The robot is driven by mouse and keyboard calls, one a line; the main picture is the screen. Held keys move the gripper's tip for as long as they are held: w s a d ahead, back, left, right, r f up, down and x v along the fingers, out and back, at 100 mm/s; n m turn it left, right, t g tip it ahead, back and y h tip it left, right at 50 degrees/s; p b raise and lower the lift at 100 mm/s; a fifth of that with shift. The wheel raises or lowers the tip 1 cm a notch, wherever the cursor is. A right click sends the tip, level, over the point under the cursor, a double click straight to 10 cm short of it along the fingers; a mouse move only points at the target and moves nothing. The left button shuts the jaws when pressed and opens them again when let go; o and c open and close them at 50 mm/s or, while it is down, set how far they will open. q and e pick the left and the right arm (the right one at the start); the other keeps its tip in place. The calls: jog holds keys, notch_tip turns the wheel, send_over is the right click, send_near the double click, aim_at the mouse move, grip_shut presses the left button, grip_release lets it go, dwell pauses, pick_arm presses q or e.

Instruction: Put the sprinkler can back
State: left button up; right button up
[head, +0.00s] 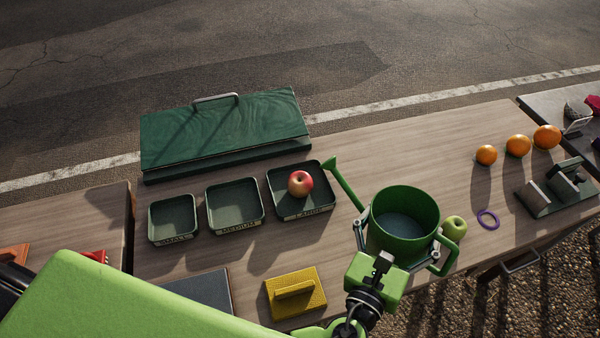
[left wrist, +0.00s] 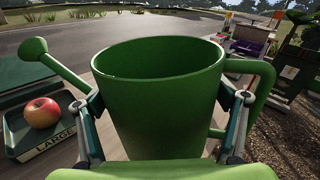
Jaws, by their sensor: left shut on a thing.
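The green sprinkler can (head: 403,222) is upright over the right middle of the wooden table, its spout pointing to the upper left and its handle at the lower right. My left gripper (head: 401,240) is shut around the can's body, one finger on each side. In the left wrist view the can (left wrist: 160,100) fills the middle, between the two fingers (left wrist: 165,125). I cannot tell whether its bottom touches the table. My right gripper is not in view.
A red apple (head: 300,183) lies in the LARGE tray (head: 318,207). Empty MEDIUM (head: 235,205) and SMALL (head: 172,220) trays stand left of it. A green apple (head: 454,228) and purple ring (head: 488,219) lie close to the can's right. A yellow sponge block (head: 312,302) lies front left. Oranges (head: 518,146) stand farther right.

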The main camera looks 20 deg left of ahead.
pick_arm(q)
jog(key=shift+s+d+f+m+b, duration=0.15)
jog(key=shift+d+m, duration=0.1)
jog(key=shift+m, duration=0.15)
jog(key=shift+s+d+f+m+b, duration=0.15)
jog(key=shift+d+m, duration=0.1)
jog(key=shift+m, duration=0.15)
jog(key=shift+r+t, duration=0.15)
jog(key=shift+t, duration=0.15)
jog(key=shift+w, duration=0.1)
jog(key=shift+a, duration=0.15)
